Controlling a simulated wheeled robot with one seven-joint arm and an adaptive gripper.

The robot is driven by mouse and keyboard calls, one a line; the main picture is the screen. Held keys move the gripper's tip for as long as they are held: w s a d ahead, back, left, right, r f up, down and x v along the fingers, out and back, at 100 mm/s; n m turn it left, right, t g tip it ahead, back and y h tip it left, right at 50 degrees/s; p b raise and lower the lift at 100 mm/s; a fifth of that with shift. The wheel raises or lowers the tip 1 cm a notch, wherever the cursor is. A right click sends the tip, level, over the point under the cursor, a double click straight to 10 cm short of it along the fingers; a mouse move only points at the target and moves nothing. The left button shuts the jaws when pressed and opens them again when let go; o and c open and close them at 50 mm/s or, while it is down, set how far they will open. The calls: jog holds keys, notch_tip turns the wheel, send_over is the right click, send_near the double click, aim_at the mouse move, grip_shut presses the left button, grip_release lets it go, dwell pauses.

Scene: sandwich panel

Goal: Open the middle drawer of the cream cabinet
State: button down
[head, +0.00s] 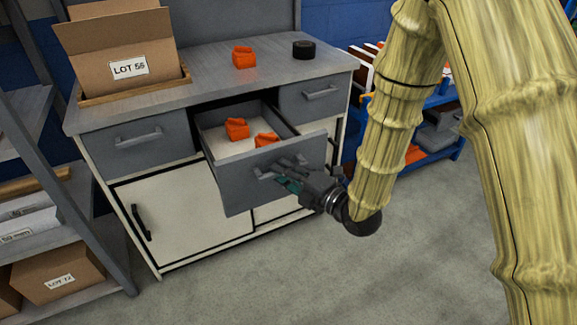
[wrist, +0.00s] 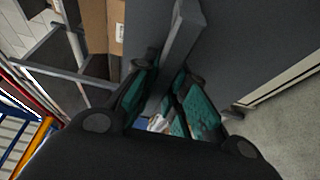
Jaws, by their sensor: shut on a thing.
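The cream cabinet (head: 182,214) has a grey top and a row of three grey-fronted drawers. The middle drawer (head: 236,190) is pulled well out, and two orange objects (head: 237,128) lie on its pale floor. My gripper (head: 283,178) is at the drawer's front, with its fingers around the bar handle (head: 264,172). In the wrist view the gripper's green finger pads (wrist: 160,100) sit on both sides of the grey handle bar (wrist: 181,40). The left drawer (head: 138,139) and the right drawer (head: 318,95) are shut.
Grey shelving (head: 70,190) stands close on the left, and a blue rack (head: 440,98) at right. The floor (head: 300,280) in front is clear.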

jog(key=shift+s+d, duration=0.1)
jog(key=shift+s, duration=0.1)
jog(key=c, duration=1.4)
grip_release()
jog(key=shift+c, duration=0.2)
jog(key=v, duration=1.2)
